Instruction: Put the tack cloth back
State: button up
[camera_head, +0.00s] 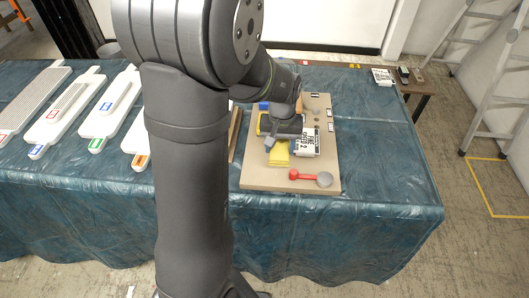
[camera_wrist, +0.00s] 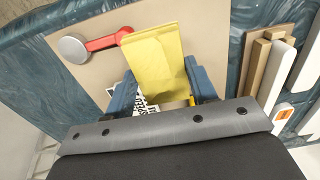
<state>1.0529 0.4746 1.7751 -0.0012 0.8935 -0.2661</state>
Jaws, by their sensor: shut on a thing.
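The tack cloth (camera_wrist: 152,60) is a folded yellow cloth; in the wrist view it sits between the two blue fingers of my gripper (camera_wrist: 158,85). My gripper is shut on it. In the head view the cloth (camera_head: 278,154) shows below my gripper (camera_head: 279,138), over the beige board (camera_head: 260,178). I cannot tell whether the cloth touches the board. A black-and-white printed label (camera_head: 307,142) lies beside the cloth and is partly hidden by my gripper in the wrist view.
A red-handled tool with a grey round head (camera_head: 312,178) lies on the board near its front edge. White panels with coloured tags (camera_head: 60,113) lie on the blue-covered table (camera_head: 380,190) to the left. Stepladders (camera_head: 500,80) stand beyond.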

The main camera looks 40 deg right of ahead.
send_over(265, 159)
notch_tip(265, 159, down, 4)
jog(key=shift+a+r, duration=0.1)
jog(key=shift+r, duration=0.05)
jog(key=shift+f, duration=1.95)
jog(key=shift+f, duration=0.15)
jog(key=o, duration=0.9)
notch_tip(265, 159, up, 12)
jog(key=shift+r, duration=0.15)
